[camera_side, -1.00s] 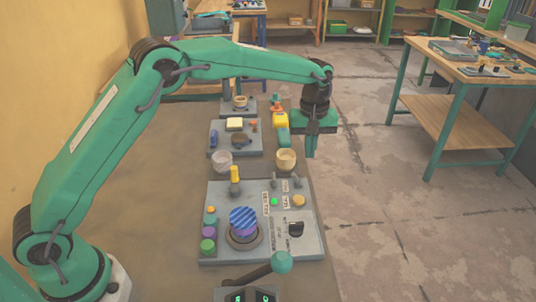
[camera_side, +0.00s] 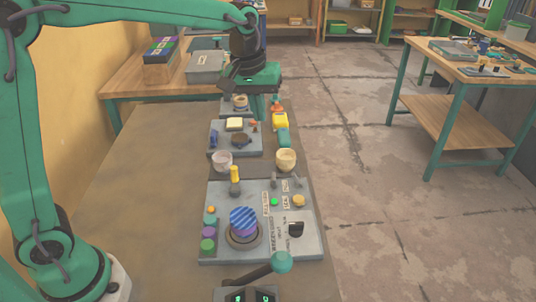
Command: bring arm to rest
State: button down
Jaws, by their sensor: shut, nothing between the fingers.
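My gripper (camera_side: 262,114) points down at the far part of the bench, raised, near the yellow and teal piece. It is shut and holds nothing. My arm reaches in from the left and bends down at the wrist. The press panel (camera_side: 285,215) lies on the near part of the bench, well apart from my gripper. A blue striped disc on a purple piece (camera_side: 243,220) sits in its round seat. A lever with a teal knob (camera_side: 281,262) stands at the panel's near edge.
Two cups, a grey one (camera_side: 222,161) and a cream one (camera_side: 286,160), stand behind the panel. A smaller grey panel (camera_side: 224,145) and a yellow and teal piece (camera_side: 281,125) lie farther back. The bench's left side (camera_side: 140,190) is bare.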

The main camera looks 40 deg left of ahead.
jog(key=s+a+m+t, duration=0.1)
jog(key=s+a+m, duration=0.1)
jog(key=s, duration=0.9)
jog(key=s+a+m+t, duration=0.2)
jog(key=s+a, duration=0.3)
jog(key=s, duration=0.7)
jog(key=shift+s+f+m, duration=0.2)
jog(key=shift+f+m, duration=0.05)
jog(key=shift+m, duration=0.55)
